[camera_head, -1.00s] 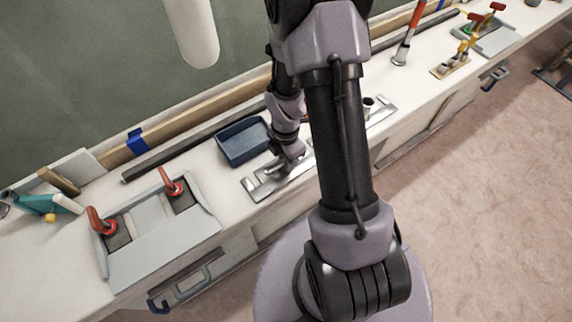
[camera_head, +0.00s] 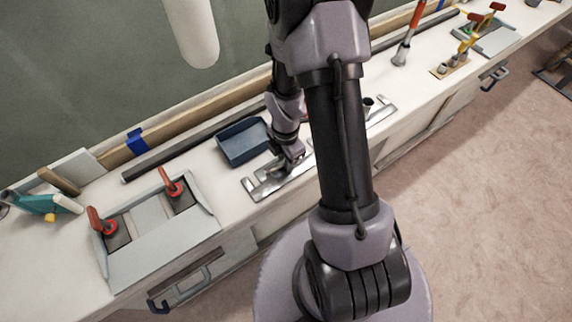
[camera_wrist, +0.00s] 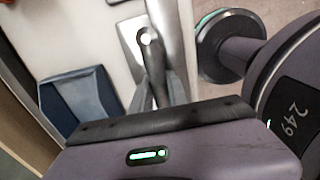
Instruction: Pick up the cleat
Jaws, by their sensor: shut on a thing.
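In the head view my gripper (camera_head: 284,166) is low over a long shiny metal plate (camera_head: 258,192) on the white bench. The cleat is too small and covered there to tell from the plate. I cannot tell whether the cleat touches the plate or is clear of it.
A blue tray (camera_head: 240,158) stands beside my gripper on the wall side; it also shows in the wrist view (camera_wrist: 100,84). A dark bar (camera_head: 190,148) lies along the wall. A grey fixture with red-handled clamps (camera_head: 150,258) is at left. The bench front edge is close.

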